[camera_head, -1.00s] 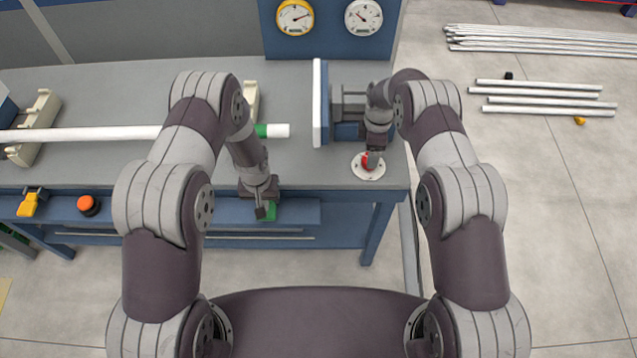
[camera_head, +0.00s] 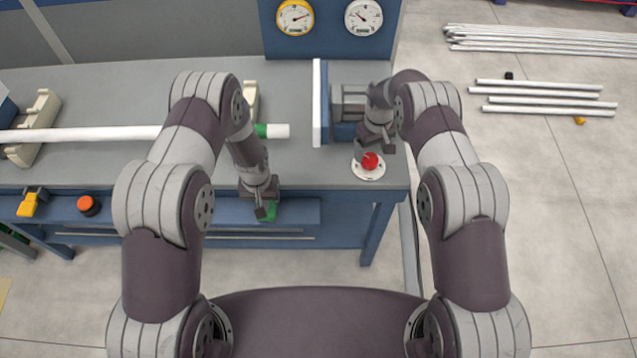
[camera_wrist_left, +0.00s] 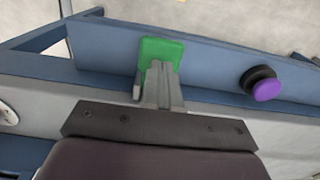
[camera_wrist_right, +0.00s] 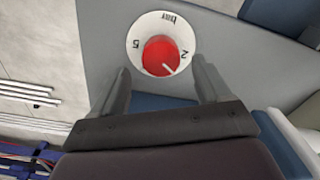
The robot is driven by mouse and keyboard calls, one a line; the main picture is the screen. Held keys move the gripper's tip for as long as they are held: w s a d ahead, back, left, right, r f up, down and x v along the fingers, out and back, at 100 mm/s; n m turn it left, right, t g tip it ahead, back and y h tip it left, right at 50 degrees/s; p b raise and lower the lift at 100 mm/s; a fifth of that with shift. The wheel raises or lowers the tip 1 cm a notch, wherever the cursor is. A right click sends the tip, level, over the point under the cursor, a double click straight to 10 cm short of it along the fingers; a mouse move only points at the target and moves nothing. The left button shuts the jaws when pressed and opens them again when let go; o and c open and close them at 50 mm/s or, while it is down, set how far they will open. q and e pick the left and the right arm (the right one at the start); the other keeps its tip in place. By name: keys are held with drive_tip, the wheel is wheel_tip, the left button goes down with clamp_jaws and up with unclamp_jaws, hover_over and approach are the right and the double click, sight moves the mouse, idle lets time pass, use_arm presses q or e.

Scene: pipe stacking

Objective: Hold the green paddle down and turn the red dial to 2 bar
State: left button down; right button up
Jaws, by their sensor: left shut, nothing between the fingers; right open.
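The green paddle (camera_head: 268,214) is on the blue bench front; it also shows in the left wrist view (camera_wrist_left: 160,50). My left gripper (camera_head: 262,208) is shut and empty, its tips against the paddle as far as I can see. The red dial (camera_head: 370,160) sits on a round white plate at the bench's right front corner. In the right wrist view the dial (camera_wrist_right: 160,56) has a white pointer line aimed down right, a little below the printed 2. The 5 is on the left. My right gripper (camera_wrist_right: 162,80) is open and empty, just back from the dial.
A yellow-rimmed gauge (camera_head: 295,17) and a white-rimmed gauge (camera_head: 363,17) are on the blue panel behind. A white pipe (camera_head: 90,134) lies on holders at the left. An orange button (camera_head: 88,205) is on the bench front. Loose pipes (camera_head: 545,98) lie on the floor at right.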

sight(370, 158)
drive_tip(key=m, duration=0.4)
drive_tip(key=shift+m, duration=0.3)
drive_tip(key=shift+s+f, duration=0.2)
drive_tip(key=shift+f, duration=1.8)
drive_tip(key=c, duration=1)
drive_tip(key=shift+o, duration=0.2)
